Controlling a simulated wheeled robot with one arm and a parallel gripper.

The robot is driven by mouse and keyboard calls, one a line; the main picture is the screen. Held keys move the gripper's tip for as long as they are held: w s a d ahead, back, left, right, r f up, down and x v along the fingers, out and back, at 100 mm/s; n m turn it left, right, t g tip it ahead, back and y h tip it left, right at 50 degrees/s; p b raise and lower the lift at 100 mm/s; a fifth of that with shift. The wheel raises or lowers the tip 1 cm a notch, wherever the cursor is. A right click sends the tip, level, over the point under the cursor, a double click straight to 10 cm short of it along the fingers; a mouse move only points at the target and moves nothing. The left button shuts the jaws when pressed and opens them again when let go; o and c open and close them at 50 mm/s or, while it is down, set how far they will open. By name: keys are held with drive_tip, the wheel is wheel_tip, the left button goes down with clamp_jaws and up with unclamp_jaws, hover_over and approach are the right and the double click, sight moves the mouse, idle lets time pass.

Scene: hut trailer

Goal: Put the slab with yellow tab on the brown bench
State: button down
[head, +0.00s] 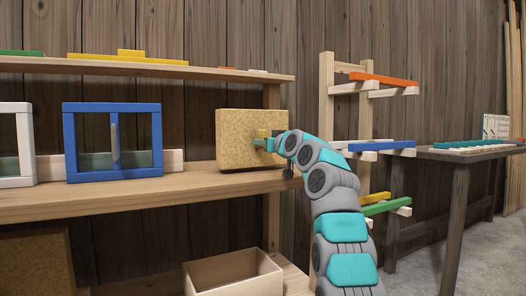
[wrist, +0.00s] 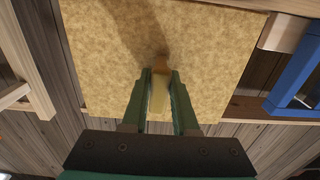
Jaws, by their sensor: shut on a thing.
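The slab (head: 240,122) is a square, tan, cork-like board standing upright at the right end of the wooden shelf unit's middle shelf. Its yellow tab (head: 261,133) sticks out from the face towards me. My gripper (head: 268,142) is shut on the tab. In the wrist view the slab (wrist: 110,60) fills the top middle, and the tab (wrist: 160,85) sits between the green fingers of my gripper (wrist: 160,76). I cannot tell whether the slab's lower edge touches the shelf. The brown bench (head: 460,155) is a dark wooden table at the right.
A blue-framed box (head: 70,140) and a white frame (head: 28,145) stand left of the slab. An upper shelf (head: 200,71) runs above. A rack with coloured bars (head: 383,79) stands between slab and bench. The bench holds a teal strip (head: 465,144). An open box (head: 235,280) sits below.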

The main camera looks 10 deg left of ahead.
drive_tip(key=shift+f, duration=0.7)
drive_tip(key=shift+b, duration=0.3)
drive_tip(key=c, duration=0.7)
unclamp_jaws()
